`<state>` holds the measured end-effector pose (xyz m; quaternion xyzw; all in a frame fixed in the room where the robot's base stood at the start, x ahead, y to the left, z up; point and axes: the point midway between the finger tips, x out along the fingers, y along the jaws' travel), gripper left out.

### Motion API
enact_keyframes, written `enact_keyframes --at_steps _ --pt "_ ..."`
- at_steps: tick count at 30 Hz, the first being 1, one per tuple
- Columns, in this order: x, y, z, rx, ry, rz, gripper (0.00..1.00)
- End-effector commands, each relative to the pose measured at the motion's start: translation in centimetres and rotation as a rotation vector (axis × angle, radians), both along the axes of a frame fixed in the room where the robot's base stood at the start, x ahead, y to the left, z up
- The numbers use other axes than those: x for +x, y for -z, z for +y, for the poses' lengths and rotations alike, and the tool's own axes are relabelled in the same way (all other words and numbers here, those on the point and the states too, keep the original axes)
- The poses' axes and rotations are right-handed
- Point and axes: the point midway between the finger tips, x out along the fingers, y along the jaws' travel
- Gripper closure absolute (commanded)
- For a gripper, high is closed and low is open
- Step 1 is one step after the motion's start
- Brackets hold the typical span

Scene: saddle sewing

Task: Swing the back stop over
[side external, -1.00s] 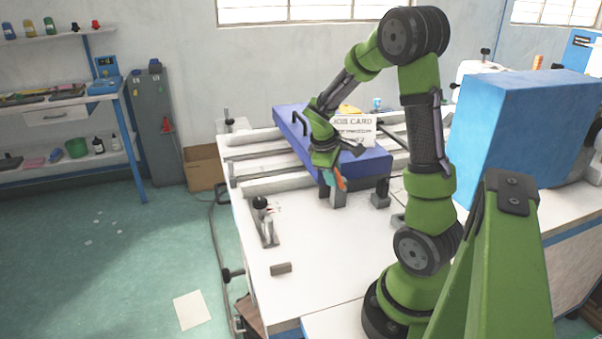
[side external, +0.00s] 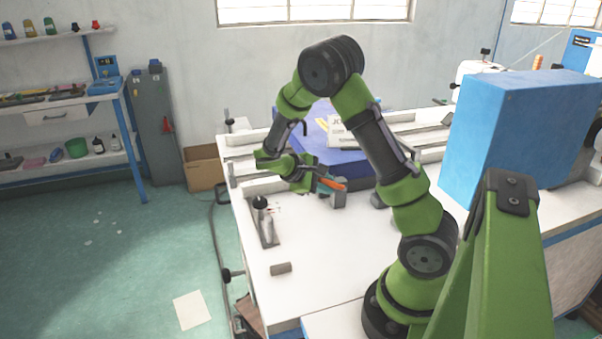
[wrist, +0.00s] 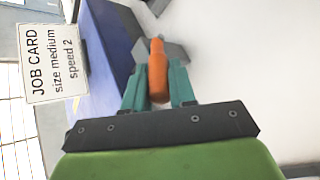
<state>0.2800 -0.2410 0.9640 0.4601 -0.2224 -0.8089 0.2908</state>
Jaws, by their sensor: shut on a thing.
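My gripper (side external: 322,185) has teal fingers and is shut on an orange handle (side external: 333,185), which lies nearly level in the side view. In the wrist view the orange handle (wrist: 157,66) stands between both fingers of my gripper (wrist: 158,84). A grey block (wrist: 172,52) shows just beyond the handle, and it also shows beside my gripper in the side view (side external: 338,200). I take this block and handle to be the back stop, but their joint is not clear. They are at the front edge of a blue box-like body (side external: 335,160).
A job card (wrist: 52,62) reading "size medium, speed 2" is by the blue body. A clamp with a black knob (side external: 263,220) and a small grey block (side external: 281,268) are on the white table (side external: 320,245). A large blue housing (side external: 515,130) stands at right.

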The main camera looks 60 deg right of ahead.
Motion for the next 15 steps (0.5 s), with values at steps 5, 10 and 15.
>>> enact_keyframes --at_steps 5,10,15 --pt "0.29 0.19 0.09 -0.003 -0.010 0.003 1.00" --pt "0.30 0.22 0.09 -0.002 -0.010 0.004 1.00" --pt "0.29 0.22 0.09 -0.002 -0.010 0.004 0.64"
